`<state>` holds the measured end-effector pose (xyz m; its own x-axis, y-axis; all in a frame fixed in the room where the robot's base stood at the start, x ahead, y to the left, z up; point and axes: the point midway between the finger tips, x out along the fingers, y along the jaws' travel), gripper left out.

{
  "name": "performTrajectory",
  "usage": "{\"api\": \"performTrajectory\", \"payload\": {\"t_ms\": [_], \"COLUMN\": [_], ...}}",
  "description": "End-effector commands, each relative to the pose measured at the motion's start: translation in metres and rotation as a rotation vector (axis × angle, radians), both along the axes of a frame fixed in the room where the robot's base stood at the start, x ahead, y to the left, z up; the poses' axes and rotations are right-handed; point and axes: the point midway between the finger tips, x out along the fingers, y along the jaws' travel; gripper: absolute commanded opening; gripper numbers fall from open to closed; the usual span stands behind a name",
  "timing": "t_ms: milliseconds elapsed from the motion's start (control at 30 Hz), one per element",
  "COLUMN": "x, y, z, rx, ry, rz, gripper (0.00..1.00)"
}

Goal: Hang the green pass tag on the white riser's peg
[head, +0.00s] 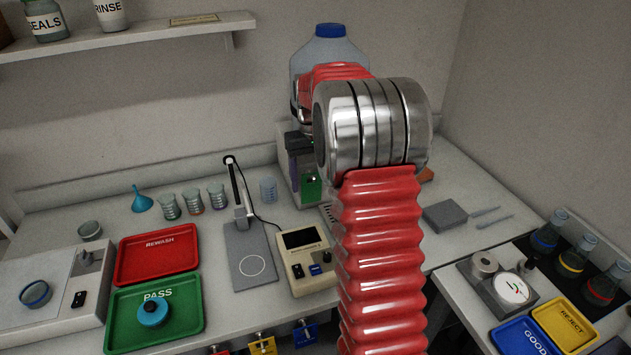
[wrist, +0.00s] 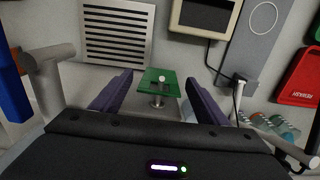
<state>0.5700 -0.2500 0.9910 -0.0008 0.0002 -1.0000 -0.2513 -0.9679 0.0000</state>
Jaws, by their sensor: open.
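The green pass tag (wrist: 152,90) shows in the wrist view between the two purple fingers of my gripper (wrist: 159,80). The fingers are open, with a gap on each side of the tag. A pale round knob and small dark marks show on its face. A short metal stem with a wider foot (wrist: 157,102) shows at its near edge; I cannot tell whether the tag hangs on it. In the head view the tag (head: 311,189) shows below my gripper, in front of a white upright block (head: 284,150), which looks like the riser. My arm hides much of this area.
A beige meter (head: 304,262) and a grey stand plate (head: 250,255) with an upright rod lie left of my arm. The red REWASH tray (head: 125,265) and green PASS tray (head: 190,320) are further left. A blue-capped jug (head: 345,48) stands behind my arm.

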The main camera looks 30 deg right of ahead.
Motion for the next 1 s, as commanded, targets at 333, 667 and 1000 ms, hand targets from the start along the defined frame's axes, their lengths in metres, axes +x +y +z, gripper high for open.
{"api": "performTrajectory", "payload": {"t_ms": [333,667,1000], "x": [-0.001,-0.003,-0.004], "y": [0.0,0.0,0.0], "z": [0.056,0.11,0.126], "rx": [-0.002,-0.001,0.0], "ry": [-0.003,-0.002,0.0], "rz": [0.0,0.0,0.0], "gripper": [0.68,0.68,0.68]}}
